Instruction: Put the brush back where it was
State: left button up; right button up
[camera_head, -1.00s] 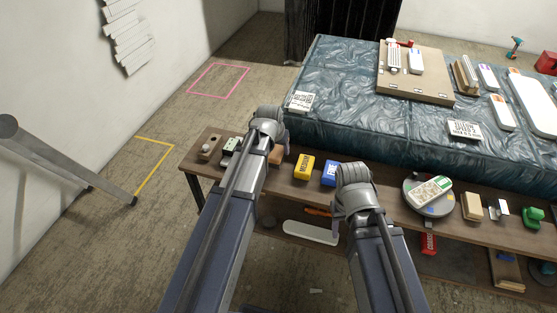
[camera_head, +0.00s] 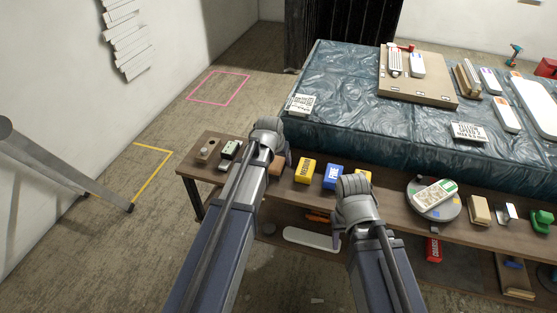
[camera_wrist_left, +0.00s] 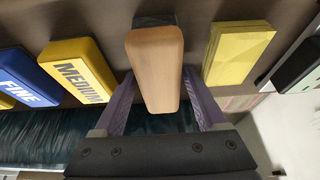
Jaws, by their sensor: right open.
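A wooden block, which looks like the brush (camera_wrist_left: 155,62), sits between the two purple fingers of my left gripper (camera_wrist_left: 160,100) in the left wrist view. A dark grey part shows at its far end. The fingertips lie close along both its sides; whether they press on it I cannot tell. In the head view a brown end of the brush (camera_head: 277,165) shows beside my left gripper (camera_head: 275,143), at the wooden shelf. My right gripper (camera_head: 340,228) is open over the shelf's front edge; its fingers are mostly hidden.
A round grey turntable (camera_head: 440,212) stands on the shelf (camera_head: 400,215) further right.

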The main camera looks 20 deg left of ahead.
pick_arm(q)
jog(key=shift+o, duration=0.8)
jog(key=shift+r, duration=0.1)
jog(key=shift+r, duration=0.15)
jog(key=p+v, duration=1.2)
jog(key=s+d+m+g, duration=0.1)
jog(key=s+d+g, duration=0.1)
jog(key=s+d, duration=0.4)
jog(key=s+d+f+m+g+y, duration=0.1)
jog(key=s+d+m+g, duration=0.1)
jog(key=s+d, duration=0.5)
jog(key=s+g, duration=0.1)
jog(key=s, duration=0.5)
jog(key=shift+s+d+f+y+b, duration=0.25)
jog(key=shift+f+y+b, duration=0.05)
jog(key=shift+b, duration=0.05)
